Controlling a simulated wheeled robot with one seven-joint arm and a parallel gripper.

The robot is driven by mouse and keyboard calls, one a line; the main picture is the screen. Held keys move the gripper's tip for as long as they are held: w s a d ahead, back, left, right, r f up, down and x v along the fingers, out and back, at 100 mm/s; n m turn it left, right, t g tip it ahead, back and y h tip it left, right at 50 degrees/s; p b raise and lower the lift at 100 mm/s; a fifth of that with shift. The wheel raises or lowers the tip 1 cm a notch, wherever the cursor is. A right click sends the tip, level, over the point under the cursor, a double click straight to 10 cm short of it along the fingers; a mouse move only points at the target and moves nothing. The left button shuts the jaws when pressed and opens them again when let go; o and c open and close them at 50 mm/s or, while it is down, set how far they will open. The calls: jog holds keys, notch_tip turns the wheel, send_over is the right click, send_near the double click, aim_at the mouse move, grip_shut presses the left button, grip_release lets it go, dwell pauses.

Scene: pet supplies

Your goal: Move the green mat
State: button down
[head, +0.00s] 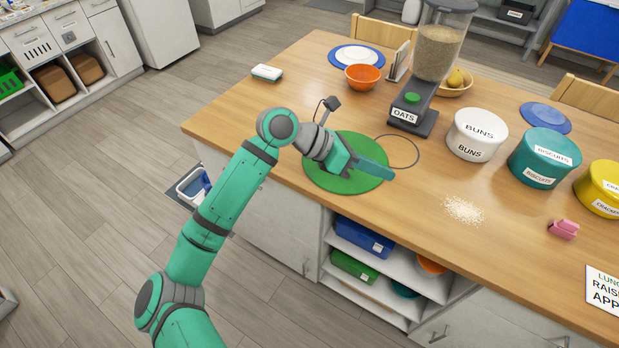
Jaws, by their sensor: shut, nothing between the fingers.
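The green mat (335,183) is a flat round disc on the wooden counter, near its front left edge. My arm reaches over it from the lower left and hides part of its middle. My gripper (388,172) is shut and empty, over the right part of the mat with its fingers pointing right. I cannot tell whether the fingertips touch the mat.
A thin dark ring outline (412,150) lies right of the mat. Behind stand an oats dispenser (426,118) and an orange bowl (363,78). A buns canister (477,135) stands right. Spilled crumbs (463,209) lie in front of it; the counter between is clear.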

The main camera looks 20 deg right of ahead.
jog(key=w+a+f+t+y, duration=0.2)
jog(key=w+a+y, duration=0.2)
jog(key=w+a, duration=0.4)
jog(key=w+a+f+t+y, duration=0.25)
jog(key=w+a+y, duration=0.25)
jog(key=a, duration=0.5)
jog(key=x, duration=0.8)
jog(key=shift+w+d+f, duration=0.2)
jog(key=shift+f, duration=0.2)
jog(key=d, duration=0.3)
jog(key=shift+w+f, duration=0.15)
jog(key=shift+f, duration=0.1)
jog(key=shift+d, duration=0.5)
